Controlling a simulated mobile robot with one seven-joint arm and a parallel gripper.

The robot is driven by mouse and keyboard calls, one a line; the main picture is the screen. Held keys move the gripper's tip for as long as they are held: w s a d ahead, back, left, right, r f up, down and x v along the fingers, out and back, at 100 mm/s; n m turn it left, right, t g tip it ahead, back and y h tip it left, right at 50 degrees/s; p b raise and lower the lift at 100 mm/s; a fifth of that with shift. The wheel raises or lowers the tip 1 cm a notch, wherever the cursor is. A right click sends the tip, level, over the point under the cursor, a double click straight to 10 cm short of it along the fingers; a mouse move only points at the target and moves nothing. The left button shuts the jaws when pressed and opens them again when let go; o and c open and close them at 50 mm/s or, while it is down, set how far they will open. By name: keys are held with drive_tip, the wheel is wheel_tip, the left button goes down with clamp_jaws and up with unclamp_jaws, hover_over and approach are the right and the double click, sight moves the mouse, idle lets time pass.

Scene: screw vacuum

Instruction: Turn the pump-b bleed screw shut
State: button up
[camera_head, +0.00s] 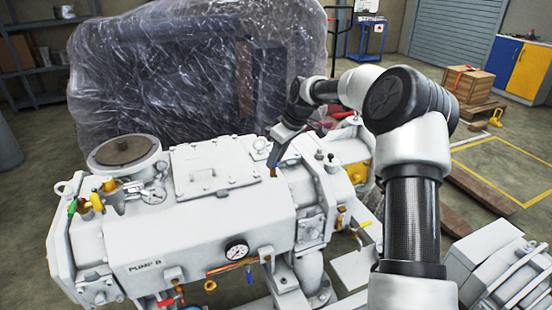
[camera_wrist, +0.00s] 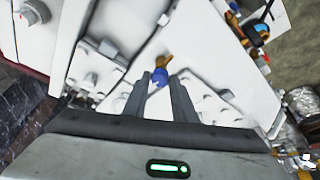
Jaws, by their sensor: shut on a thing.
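The white pump (camera_head: 150,235) marked "PUMP B" fills the middle of the head view. My gripper (camera_head: 274,163) reaches down to its top near the right end. In the wrist view my gripper (camera_wrist: 165,85) has its two grey fingers on either side of a small blue head (camera_wrist: 159,77), and it is shut on it. This appears to be the bleed screw, with a brass part (camera_wrist: 164,62) just beyond it. The brass part also shows under the fingertips in the head view (camera_head: 273,172). The fingers partly hide the screw, and its turn position cannot be told.
A plastic-wrapped machine (camera_head: 190,70) stands close behind. A grey unit (camera_head: 510,270) is at the lower right.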

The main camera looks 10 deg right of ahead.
drive_tip(key=m, duration=0.1)
drive_tip(key=m+h, duration=0.1)
drive_tip(key=m, duration=0.2)
drive_tip(key=shift+s+a+t+b, duration=0.15)
drive_tip(key=shift+a+t+b, duration=0.1)
drive_tip(key=shift+t+b, duration=0.15)
drive_tip(key=m, duration=0.1)
drive_tip(key=m+h, duration=0.1)
drive_tip(key=m, duration=0.2)
drive_tip(key=shift+a+t+h, duration=0.25)
drive_tip(key=shift+t+h, duration=0.05)
drive_tip(key=m+h, duration=0.1)
drive_tip(key=m, duration=0.2)
drive_tip(key=shift+a+h, duration=0.15)
drive_tip(key=shift+h, duration=0.15)
drive_tip(key=shift+a+m+g+h+p, duration=0.1)
drive_tip(key=shift+m+g+h+p, duration=0.2)
drive_tip(key=shift+m, duration=0.8)
drive_tip(key=shift+m+g+h+p, duration=0.15)
drive_tip(key=shift+m+h, duration=0.25)
drive_tip(key=shift+m, duration=0.7)
drive_tip(key=o, duration=1)
drive_tip(key=shift+o, duration=0.2)
